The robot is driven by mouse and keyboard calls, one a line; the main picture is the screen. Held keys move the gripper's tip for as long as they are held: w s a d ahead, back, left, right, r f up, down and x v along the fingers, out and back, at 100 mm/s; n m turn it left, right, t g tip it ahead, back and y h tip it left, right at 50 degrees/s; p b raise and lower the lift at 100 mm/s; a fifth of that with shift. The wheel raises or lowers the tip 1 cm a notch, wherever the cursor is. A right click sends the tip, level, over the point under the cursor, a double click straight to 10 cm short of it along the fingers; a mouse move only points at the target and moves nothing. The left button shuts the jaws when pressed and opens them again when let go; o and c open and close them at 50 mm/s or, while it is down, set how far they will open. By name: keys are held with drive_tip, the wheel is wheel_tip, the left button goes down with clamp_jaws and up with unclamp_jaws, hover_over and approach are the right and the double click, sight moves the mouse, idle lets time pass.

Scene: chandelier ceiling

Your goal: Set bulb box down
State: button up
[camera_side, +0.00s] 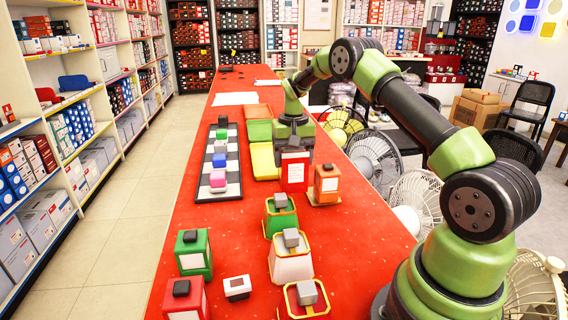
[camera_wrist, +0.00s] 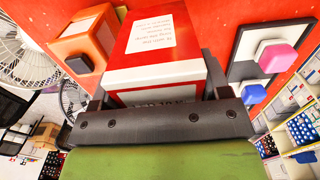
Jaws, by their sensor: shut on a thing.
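My gripper (camera_side: 294,147) is shut on a red bulb box (camera_side: 294,172) with a white label. In the side view the box hangs upright below the jaws, close to the red tabletop; I cannot tell whether it touches. In the wrist view the red box (camera_wrist: 160,50) fills the middle, between the dark jaws (camera_wrist: 160,115) of my gripper. An orange box (camera_side: 327,180) with a dark knob stands just right of it in the side view. The underside of the held box is hidden.
Several knobbed lamps, including a green one (camera_side: 280,215), stand in front. Fans (camera_side: 374,154) stand along the right edge. Bare red tabletop lies between strip and lamps.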

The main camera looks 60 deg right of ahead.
sight(292, 176)
drive_tip(key=shift+f, duration=2.65)
drive_tip(key=shift+f, duration=0.1)
drive_tip(key=o, duration=0.9)
